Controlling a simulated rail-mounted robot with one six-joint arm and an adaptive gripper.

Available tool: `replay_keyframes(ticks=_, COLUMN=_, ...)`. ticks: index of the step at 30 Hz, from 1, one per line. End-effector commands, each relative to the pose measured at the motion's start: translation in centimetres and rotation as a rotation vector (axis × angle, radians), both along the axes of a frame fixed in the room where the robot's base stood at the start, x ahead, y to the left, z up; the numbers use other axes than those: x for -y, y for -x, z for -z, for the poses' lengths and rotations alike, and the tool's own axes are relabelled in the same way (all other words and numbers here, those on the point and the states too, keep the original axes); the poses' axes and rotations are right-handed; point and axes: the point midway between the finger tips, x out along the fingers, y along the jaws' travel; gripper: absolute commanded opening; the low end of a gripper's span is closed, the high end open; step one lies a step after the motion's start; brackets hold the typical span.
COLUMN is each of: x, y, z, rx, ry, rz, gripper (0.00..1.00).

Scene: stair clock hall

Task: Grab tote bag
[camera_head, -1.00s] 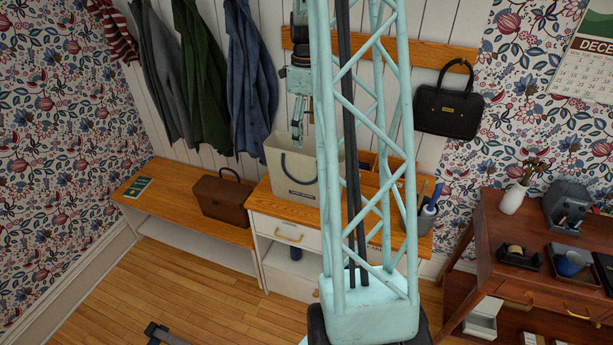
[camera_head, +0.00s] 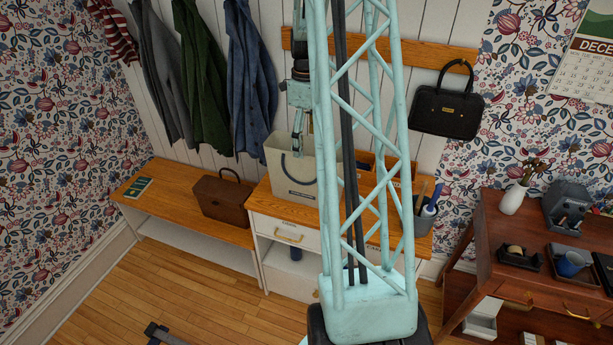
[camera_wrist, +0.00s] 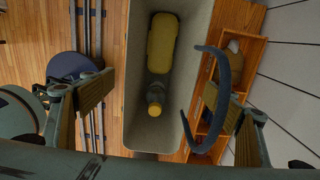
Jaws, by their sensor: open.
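The cream tote bag (camera_head: 290,180) stands upright on the wooden top of the white cabinet, with a dark handle loop on its front. In the wrist view I look down into the open bag (camera_wrist: 137,60); a yellow bottle-like item (camera_wrist: 162,45) lies inside. A dark blue handle (camera_wrist: 238,65) arcs at the bag's right side, close to my right finger; I cannot tell if they touch. My gripper (camera_wrist: 157,92) is open, with its fingers spread across the bag's mouth. In the head view my gripper (camera_head: 299,142) is at the bag's top, partly hidden by my mast.
A brown bag (camera_head: 222,200) sits on the bench to the left. A wooden organizer (camera_wrist: 207,115) stands close beside the tote. A grey pen cup (camera_head: 425,217) is farther right. Coats (camera_head: 250,80) and a black handbag (camera_head: 447,110) hang on the wall behind.

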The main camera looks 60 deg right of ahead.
Motion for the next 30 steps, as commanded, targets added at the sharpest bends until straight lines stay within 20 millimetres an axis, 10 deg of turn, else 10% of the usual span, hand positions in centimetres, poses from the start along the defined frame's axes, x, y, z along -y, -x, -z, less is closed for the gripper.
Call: replay_keyframes(ticks=30, x=0.0, y=0.0, z=2.7, rx=0.0, ry=0.0, rz=0.0, gripper=0.72)
